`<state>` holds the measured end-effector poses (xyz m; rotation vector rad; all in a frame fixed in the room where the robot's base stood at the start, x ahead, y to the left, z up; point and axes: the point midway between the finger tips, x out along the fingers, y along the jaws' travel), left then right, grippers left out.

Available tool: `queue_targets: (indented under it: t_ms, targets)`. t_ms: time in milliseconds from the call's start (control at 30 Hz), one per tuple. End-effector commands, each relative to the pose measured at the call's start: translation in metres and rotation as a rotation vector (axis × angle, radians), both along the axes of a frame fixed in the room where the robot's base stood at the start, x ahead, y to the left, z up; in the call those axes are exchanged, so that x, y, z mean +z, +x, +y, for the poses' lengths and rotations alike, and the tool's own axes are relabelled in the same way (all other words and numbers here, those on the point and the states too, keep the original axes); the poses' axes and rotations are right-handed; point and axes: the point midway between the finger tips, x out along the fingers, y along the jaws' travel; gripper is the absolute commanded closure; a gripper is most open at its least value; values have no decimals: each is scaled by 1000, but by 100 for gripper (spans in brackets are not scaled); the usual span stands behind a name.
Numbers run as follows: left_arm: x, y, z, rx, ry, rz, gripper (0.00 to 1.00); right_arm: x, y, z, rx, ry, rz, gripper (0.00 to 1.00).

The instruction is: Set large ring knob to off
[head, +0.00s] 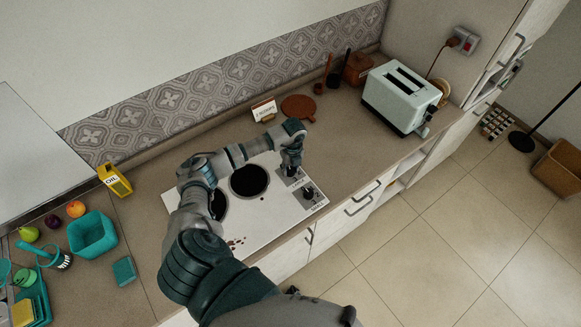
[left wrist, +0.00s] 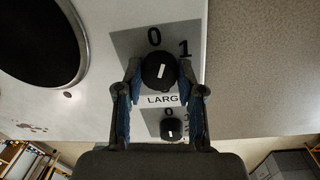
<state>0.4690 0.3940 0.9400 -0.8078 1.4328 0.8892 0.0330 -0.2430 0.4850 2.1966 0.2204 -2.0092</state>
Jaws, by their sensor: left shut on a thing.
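The large ring knob (left wrist: 160,72) is a round black knob on a grey plate in the left wrist view, above a label that reads "LARG". Its white mark is near upright, leaning slightly right, and points between the 0 and the 1, closer to the 0. My left gripper (left wrist: 161,76) has its blue-padded fingers on both sides of this knob and is shut on it. In the head view my left gripper (head: 292,166) comes down over the hob's back knob and mostly hides it. My right gripper does not show.
A second knob (head: 308,192) stands just in front on the white hob (head: 254,217); it also shows below the label in the left wrist view (left wrist: 171,128). Dark burners lie left. A toaster (head: 402,96), small sign (head: 264,110) and oil tin (head: 114,180) stand apart.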

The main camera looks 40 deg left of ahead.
Motion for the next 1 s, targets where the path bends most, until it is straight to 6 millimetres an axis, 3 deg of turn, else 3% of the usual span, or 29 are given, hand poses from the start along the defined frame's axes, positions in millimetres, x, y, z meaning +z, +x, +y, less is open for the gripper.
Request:
queue_targets:
  t_ms: [500,1000]
  targets:
    - [2,1,1,347,1,-5,97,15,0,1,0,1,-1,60]
    - [1,2,1,420,1,-6,97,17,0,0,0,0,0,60]
